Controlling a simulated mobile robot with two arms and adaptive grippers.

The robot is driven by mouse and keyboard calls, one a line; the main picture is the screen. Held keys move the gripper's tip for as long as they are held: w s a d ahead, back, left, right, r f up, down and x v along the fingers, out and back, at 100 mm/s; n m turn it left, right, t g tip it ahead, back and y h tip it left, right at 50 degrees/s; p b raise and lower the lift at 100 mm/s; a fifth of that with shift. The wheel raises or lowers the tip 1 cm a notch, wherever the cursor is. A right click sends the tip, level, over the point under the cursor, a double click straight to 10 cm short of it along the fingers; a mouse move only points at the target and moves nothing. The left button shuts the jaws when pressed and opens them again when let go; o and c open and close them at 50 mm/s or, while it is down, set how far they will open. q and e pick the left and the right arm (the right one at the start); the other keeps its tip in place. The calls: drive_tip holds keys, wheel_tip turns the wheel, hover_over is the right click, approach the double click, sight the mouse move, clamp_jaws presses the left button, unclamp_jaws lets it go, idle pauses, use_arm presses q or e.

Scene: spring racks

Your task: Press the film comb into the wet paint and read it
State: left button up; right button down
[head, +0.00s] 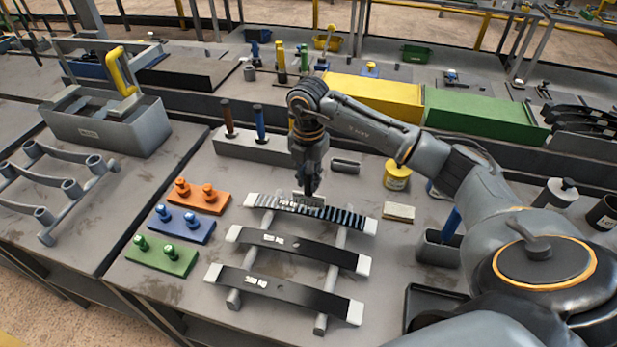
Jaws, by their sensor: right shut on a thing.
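My right gripper (308,188) points down over the farthest of three leaf springs, shut on a small grey plate that looks like the film comb (316,200). The comb is at or just above the spring's top face; I cannot tell whether it touches. That far spring (345,217) has a dark and light striped top and pale ends. The middle spring (295,246) and the near spring (290,290) are black with white labels and pale ends. All three lie across two grey rails (327,285). Any reading on the comb is too small to make out. My left gripper is not in view.
Orange (198,195), blue (181,224) and green (162,255) peg plates lie left of the springs. A yellow tin (397,176) and a tan pad (399,211) are right. A grey holder block (262,148) stands behind. A dark tray (432,302) sits front right.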

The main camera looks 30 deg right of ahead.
drive_tip(key=shift+f+b, duration=0.4)
drive_tip(key=shift+f, duration=0.15)
idle(1.4)
drive_tip(key=shift+r+p, duration=2.5)
drive_tip(key=shift+r, duration=1.1)
drive_tip(key=shift+f, duration=0.1)
